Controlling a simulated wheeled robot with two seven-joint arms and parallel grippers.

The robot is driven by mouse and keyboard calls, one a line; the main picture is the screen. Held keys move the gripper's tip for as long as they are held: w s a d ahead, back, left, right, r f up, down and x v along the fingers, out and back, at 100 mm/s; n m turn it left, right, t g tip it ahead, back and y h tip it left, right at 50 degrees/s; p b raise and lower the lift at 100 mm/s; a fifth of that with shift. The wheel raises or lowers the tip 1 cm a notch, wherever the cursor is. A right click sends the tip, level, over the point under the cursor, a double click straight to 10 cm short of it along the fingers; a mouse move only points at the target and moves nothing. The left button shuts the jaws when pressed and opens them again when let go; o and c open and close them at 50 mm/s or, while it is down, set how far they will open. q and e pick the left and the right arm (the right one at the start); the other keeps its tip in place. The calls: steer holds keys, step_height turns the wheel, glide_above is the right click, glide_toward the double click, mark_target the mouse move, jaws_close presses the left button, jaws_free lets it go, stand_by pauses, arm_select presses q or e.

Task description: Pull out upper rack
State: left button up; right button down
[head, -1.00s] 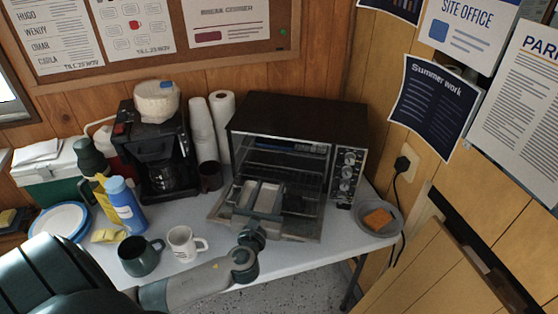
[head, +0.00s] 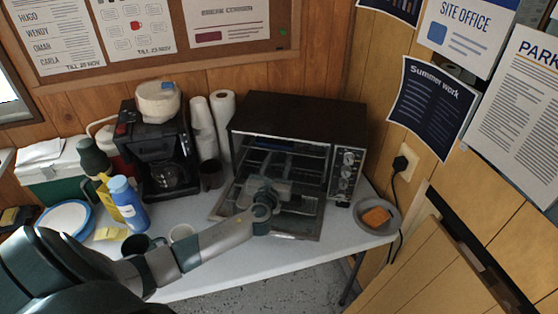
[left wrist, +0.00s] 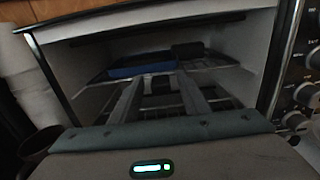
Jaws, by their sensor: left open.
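The toaster oven (head: 300,115) stands on the table with its door (head: 285,228) folded down open. The upper rack (left wrist: 225,68) is a thin wire shelf inside the oven, and a dark blue flat item (left wrist: 142,68) lies on it or just behind its front edge. My left gripper (head: 282,158) reaches in over the open door to the oven mouth. In the left wrist view its two fingers (left wrist: 160,85) are apart and point at the rack's front edge. I cannot tell whether they touch the rack. My right gripper is not in view.
Left of the oven are paper rolls (head: 222,120), a dark mug (head: 211,174) and a coffee maker (head: 155,150). Two mugs, a blue bottle (head: 127,202) and a plate (head: 62,220) are near my left arm. A grey bowl with an orange item (head: 376,217) sits right of the oven.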

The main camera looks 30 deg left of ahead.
arm_select(q)
jaws_close()
steer(key=shift+s+d, duration=0.2)
steer(key=shift+s, duration=0.25)
steer(key=p+v, duration=0.3)
steer(key=v, duration=1)
steer(key=shift+s+d+p, duration=0.1)
steer(key=shift+s+p, duration=0.25)
steer(key=shift+p, duration=0.05)
jaws_free()
